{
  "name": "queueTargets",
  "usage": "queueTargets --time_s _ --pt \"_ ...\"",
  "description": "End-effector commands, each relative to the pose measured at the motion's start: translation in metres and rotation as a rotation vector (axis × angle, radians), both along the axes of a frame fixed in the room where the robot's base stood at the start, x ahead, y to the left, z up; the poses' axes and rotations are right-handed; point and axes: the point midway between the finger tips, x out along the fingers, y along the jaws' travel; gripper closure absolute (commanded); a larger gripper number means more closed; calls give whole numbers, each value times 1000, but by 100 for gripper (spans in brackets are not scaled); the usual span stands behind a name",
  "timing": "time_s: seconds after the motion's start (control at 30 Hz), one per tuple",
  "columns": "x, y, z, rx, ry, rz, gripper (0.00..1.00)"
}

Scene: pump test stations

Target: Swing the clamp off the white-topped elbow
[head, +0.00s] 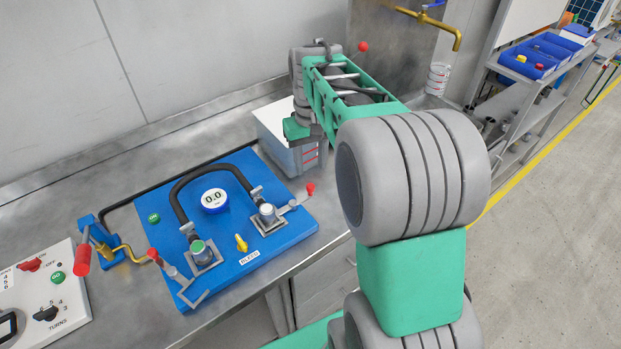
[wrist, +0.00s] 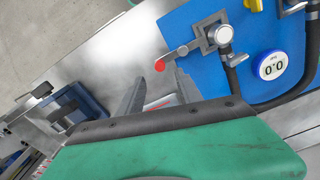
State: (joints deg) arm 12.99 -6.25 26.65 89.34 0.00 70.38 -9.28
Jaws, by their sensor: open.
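The white-topped elbow (head: 267,212) stands on the right of the blue board, at the end of a black hose. It also shows at the top of the wrist view (wrist: 224,36). Its clamp lever (head: 293,203) runs out to the right from the elbow and ends in a red knob (head: 310,188). In the wrist view the red knob (wrist: 160,65) appears between the two fingertips of my gripper (wrist: 160,73). My gripper is open and empty, with no visible contact.
A green-topped elbow (head: 198,247) with its own red-knobbed lever (head: 153,255) is on the board's left. A gauge (head: 214,200) reads 0.0. A yellow valve handle (head: 241,243) sits between the elbows. The white-topped box (head: 275,125) stands behind the board's right corner.

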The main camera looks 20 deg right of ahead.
Motion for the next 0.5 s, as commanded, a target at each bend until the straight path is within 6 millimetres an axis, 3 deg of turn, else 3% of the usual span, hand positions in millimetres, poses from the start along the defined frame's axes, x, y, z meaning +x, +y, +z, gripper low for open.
queueTargets --time_s 0.3,0.5 --pt "-1 -2 -52 1 4 -3 58" --pt "1 -3 -74 0 -1 -4 58"
